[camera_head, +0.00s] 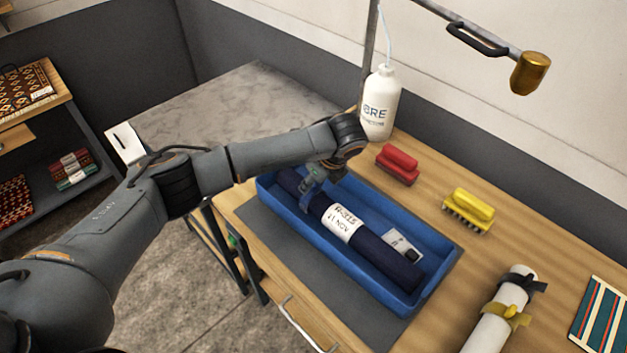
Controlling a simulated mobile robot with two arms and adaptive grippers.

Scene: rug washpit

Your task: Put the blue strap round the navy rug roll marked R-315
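The navy rug roll (378,259) lies lengthwise in a blue tray (437,276) on the wooden bench. Its white label (342,223) seems to read R-315, with "11 NOV" below. My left gripper (311,187) is at the roll's far-left end, pointing down, under my wrist. A small grey-blue piece, perhaps the blue strap (306,201), shows against the roll there. I cannot tell whether it goes round the roll or whether the fingers hold it. My arm and wrist hide part of this end. My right gripper is out of view.
A second white tag (401,243) lies in the tray beside the roll. A white roll (489,333) with black and yellow straps lies at the right. A brass-ended pipe (530,73) hangs overhead.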

